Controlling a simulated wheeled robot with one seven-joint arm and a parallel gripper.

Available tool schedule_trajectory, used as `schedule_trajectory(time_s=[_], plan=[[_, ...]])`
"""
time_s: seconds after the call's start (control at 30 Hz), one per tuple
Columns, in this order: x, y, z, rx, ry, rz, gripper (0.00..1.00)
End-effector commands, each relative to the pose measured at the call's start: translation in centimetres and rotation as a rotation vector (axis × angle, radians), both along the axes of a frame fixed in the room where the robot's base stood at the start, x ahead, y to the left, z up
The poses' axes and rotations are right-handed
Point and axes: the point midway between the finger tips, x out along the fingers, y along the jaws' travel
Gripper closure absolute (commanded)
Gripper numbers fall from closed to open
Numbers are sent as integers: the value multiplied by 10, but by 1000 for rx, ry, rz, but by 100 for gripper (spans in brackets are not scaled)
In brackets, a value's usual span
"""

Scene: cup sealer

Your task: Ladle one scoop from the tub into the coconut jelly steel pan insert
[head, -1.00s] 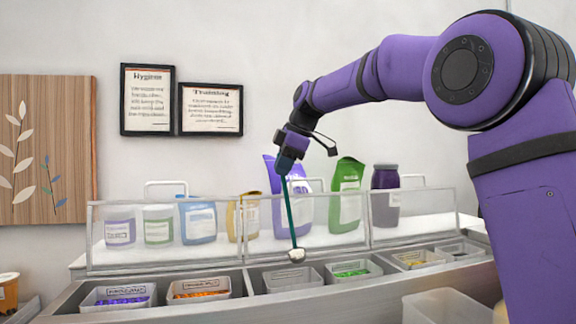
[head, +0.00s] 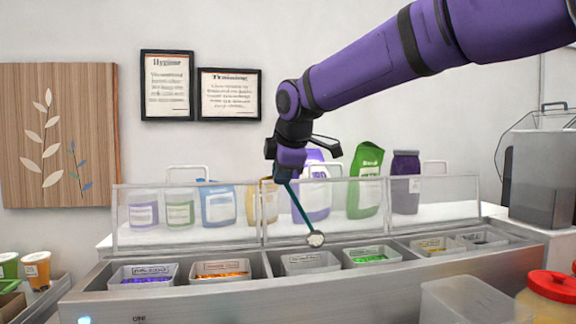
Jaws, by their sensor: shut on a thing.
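My gripper (head: 284,174) is shut on the teal handle of a ladle (head: 299,206), which slants down to the right. The ladle's small pale bowl (head: 315,239) hangs in the air above a steel-counter insert with pale contents (head: 310,262). This insert is probably the coconut jelly pan; its label is too small to read. The bowl's rounded face shows, and I cannot tell whether it holds anything. A translucent whitish tub (head: 465,300) stands at the lower right, partly cut off by the frame; its contents are not clear.
Inserts with purple (head: 143,275), orange (head: 220,271) and green (head: 371,256) contents flank the pale one. A clear guard (head: 200,218) stands behind them, with pouches and jars on the shelf beyond. A red-lidded jar (head: 550,290) is at the lower right.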

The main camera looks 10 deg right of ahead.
Motion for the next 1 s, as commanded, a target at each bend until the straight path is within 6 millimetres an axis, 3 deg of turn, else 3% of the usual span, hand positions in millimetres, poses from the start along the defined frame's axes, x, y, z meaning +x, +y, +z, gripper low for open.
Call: schedule_trajectory(time_s=[1.0], plan=[[-57, 51, -83, -280, -300, 5, 100]])
